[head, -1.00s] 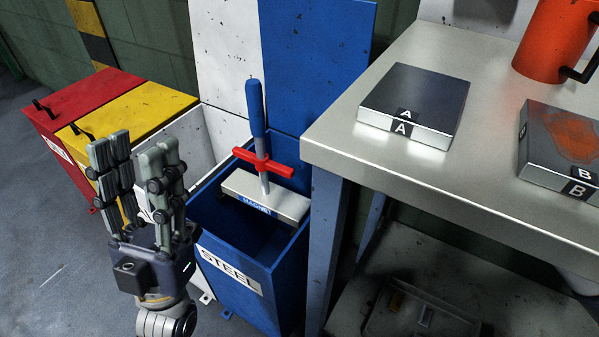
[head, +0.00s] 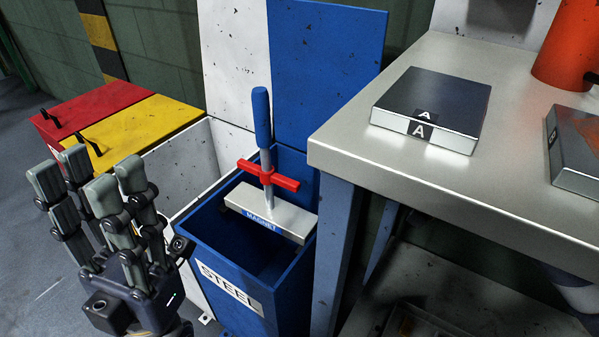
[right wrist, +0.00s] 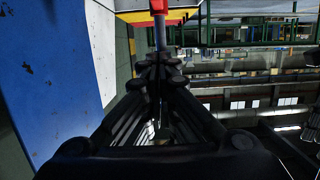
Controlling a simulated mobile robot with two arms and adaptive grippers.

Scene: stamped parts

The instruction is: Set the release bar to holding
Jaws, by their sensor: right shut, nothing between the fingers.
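The red release bar (head: 284,182) crosses the grey shaft of the magnet tool, below its blue handle (head: 262,118). The bar runs roughly along the length of the silver magnet block (head: 270,212), which lies across the open top of the blue STEEL bin (head: 232,290). My left gripper (head: 88,175) is open and empty, left of the bin and apart from the tool. My right gripper (right wrist: 160,62) is outside the head view; in the right wrist view it is shut and empty. A red part, seemingly the bar (right wrist: 158,6), shows beyond its fingertips at the top edge.
A metal table (head: 400,175) stands close right of the bin, with dark block A (head: 435,105), a second block (head: 578,150) and an orange container (head: 565,45). Red (head: 100,108) and yellow (head: 150,125) lidded bins stand left. White and blue panels rise behind.

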